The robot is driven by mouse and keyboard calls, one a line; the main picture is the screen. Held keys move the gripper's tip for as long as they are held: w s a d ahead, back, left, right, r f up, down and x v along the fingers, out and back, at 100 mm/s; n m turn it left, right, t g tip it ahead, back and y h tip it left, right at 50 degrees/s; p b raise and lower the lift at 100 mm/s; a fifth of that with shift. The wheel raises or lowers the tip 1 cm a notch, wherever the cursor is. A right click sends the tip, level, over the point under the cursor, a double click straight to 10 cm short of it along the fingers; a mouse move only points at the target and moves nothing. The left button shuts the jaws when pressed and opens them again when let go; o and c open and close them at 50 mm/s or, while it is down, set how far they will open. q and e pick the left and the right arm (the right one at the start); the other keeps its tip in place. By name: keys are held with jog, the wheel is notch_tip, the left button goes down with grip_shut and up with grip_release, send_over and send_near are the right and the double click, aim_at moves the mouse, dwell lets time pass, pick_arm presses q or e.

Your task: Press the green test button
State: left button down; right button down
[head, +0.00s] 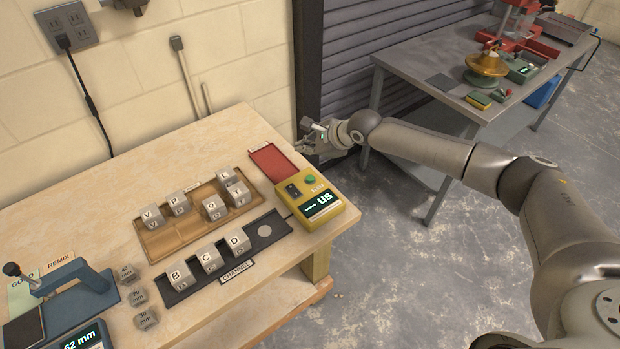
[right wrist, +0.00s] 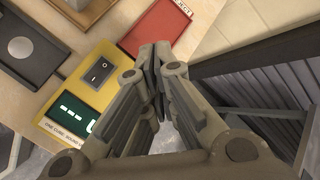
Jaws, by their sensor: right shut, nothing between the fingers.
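The yellow tester box (head: 338,208) stands at the right end of the wooden bench, with a green button (head: 310,181), a black rocker switch (head: 293,190) and a lit display (head: 323,204). My right gripper (head: 301,141) is shut and empty. In the head view it is beyond the box, near the red tray, apart from the button. In the right wrist view its closed fingers (right wrist: 155,52) point past the box's switch (right wrist: 102,70); I cannot see the green button there, and the fingers cover part of the box. My left gripper is not in view.
A red tray (head: 270,163) lies behind the box. A black channel tray (head: 262,243) with lettered cubes and a wooden tray (head: 160,240) with more cubes lie to its left. A grey shutter (head: 390,45) and second table (head: 420,62) stand behind the arm.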

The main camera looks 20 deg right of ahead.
jog(key=b, duration=0.7)
send_over(308, 180)
notch_tip(308, 180, down, 6)
jog(key=shift+f, duration=0.25)
jog(key=shift+w+f, duration=0.1)
jog(key=shift+f, duration=0.85)
jog(key=shift+f, duration=0.15)
jog(key=shift+f, duration=0.25)
jog(key=shift+f, duration=0.5)
dwell(0.9)
jog(key=shift+r, duration=0.1)
jog(key=shift+r+p, duration=0.8)
jog(key=shift+p, duration=0.35)
